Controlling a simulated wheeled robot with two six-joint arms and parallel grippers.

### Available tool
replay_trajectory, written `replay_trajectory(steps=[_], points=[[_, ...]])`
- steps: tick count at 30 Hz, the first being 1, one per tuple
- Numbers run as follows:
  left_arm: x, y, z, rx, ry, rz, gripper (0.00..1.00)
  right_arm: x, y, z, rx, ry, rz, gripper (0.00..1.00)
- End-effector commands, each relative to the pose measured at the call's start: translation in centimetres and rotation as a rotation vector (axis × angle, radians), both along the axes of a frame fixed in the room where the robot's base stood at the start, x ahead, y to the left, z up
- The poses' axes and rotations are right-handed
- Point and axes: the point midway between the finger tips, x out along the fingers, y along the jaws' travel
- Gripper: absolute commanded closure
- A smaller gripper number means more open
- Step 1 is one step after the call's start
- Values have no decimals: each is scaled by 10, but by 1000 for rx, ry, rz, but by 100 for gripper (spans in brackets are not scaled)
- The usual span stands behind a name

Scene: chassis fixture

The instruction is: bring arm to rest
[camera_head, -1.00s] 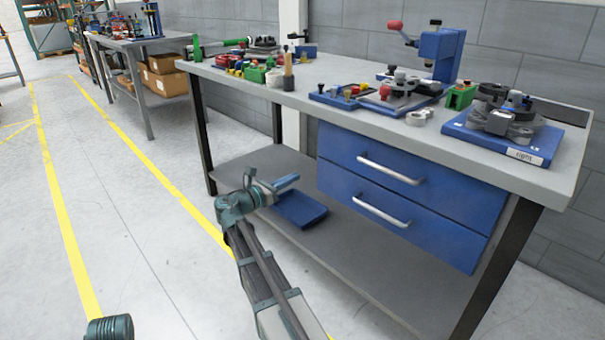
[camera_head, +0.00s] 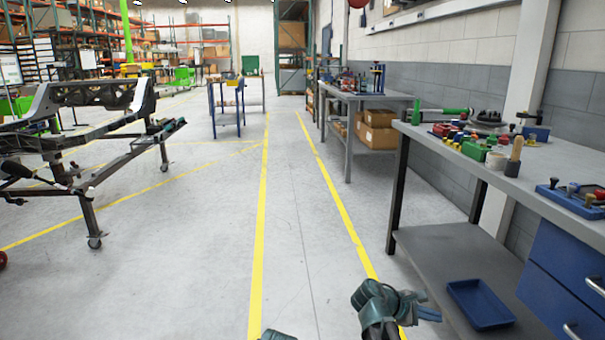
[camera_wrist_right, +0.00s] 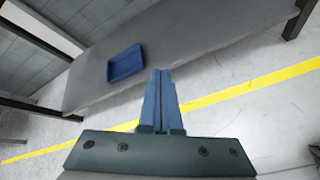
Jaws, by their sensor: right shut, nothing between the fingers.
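My right gripper (camera_head: 428,311) is at the bottom of the head view, low beside the workbench's lower shelf (camera_head: 440,250). In the right wrist view its two blue fingers (camera_wrist_right: 161,80) are together with nothing between them. They point toward the shelf's edge and the floor. A small teal part of my left arm (camera_head: 277,336) shows at the bottom edge of the head view. My left gripper is out of view.
A blue tray (camera_head: 481,303) lies on the lower shelf, near my right gripper. The workbench top (camera_head: 520,185) holds tools and small parts. A chassis frame on wheeled legs (camera_head: 85,150) stands at the left. The floor between (camera_head: 200,270) is open.

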Motion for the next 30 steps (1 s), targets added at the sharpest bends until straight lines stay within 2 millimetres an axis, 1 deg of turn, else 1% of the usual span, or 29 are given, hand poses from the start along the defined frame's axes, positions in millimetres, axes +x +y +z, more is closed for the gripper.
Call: replay_trajectory(steps=[1,2,3,5,6,8,9,11,12,14,15,18,19,26,29,30], points=[[0,0,6,0,0,0,53,-17,32,-13,113,-68,-30,100],[0,0,7,0,0,0,53,-25,51,-22,183,-109,-58,100],[0,0,9,1,0,0,53,-35,75,-33,274,-155,-100,100],[0,0,12,1,1,0,53,-52,111,-48,405,-209,-170,100],[0,0,13,1,1,0,53,-64,134,-57,483,-233,-220,100],[0,0,16,1,1,0,53,-81,165,-67,588,-260,-294,100],[0,0,17,1,1,0,53,-92,185,-72,648,-269,-342,100],[0,0,19,1,1,0,53,-109,211,-77,727,-276,-414,100],[0,0,20,1,1,0,53,-120,227,-80,773,-277,-462,100],[0,0,22,2,0,0,53,-137,250,-83,836,-271,-531,100],[0,0,23,2,0,0,53,-149,264,-84,872,-264,-577,100],[0,0,27,2,0,0,53,-177,297,-84,950,-238,-692,100],[0,0,43,2,0,0,53,-171,294,-67,943,-244,-689,100],[0,0,100,2,1,2,53,-168,292,-10,940,-247,-686,100],[0,0,130,1,2,3,53,-168,292,20,940,-247,-686,100],[0,0,144,1,1,4,53,-168,292,34,940,-248,-687,100]])
